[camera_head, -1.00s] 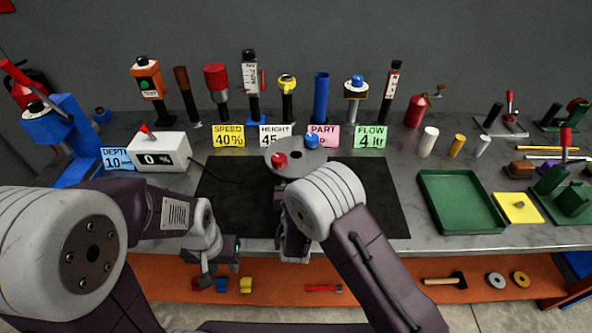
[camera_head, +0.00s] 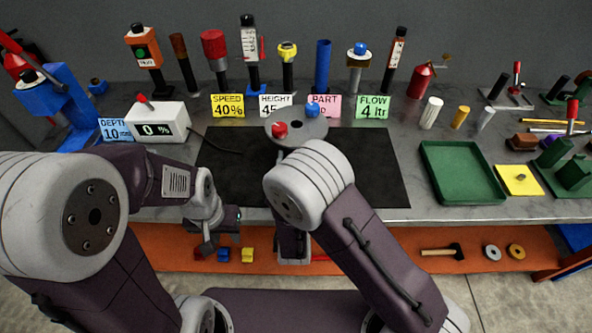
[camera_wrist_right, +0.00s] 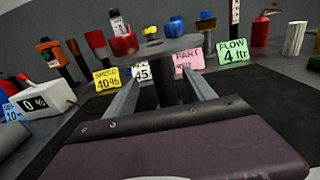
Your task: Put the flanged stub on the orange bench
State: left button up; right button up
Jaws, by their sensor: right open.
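I cannot tell for certain which piece is the flanged stub. The positioner's grey round plate (camera_head: 297,126) carries a red piece (camera_head: 279,130) and a blue piece (camera_head: 312,110); the plate also shows in the right wrist view (camera_wrist_right: 155,48). The orange bench (camera_head: 390,252) runs low along the front of the grey worktop. My right gripper (camera_wrist_right: 162,100) is open, with the plate's dark post beyond and between its fingers; in the head view my arm hides its fingers. My left gripper (camera_head: 206,243) hangs over the orange bench's left part, its jaws unclear.
A black mat (camera_head: 375,170) lies under the positioner. A white display box (camera_head: 157,122) stands left, a green tray (camera_head: 462,172) and yellow plate (camera_head: 518,180) right. Tools and labels line the back. The orange bench holds small blocks (camera_head: 222,255), a hammer (camera_head: 445,251) and rings (camera_head: 492,252).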

jog(key=s, duration=0.4)
jog(key=shift+s, duration=0.1)
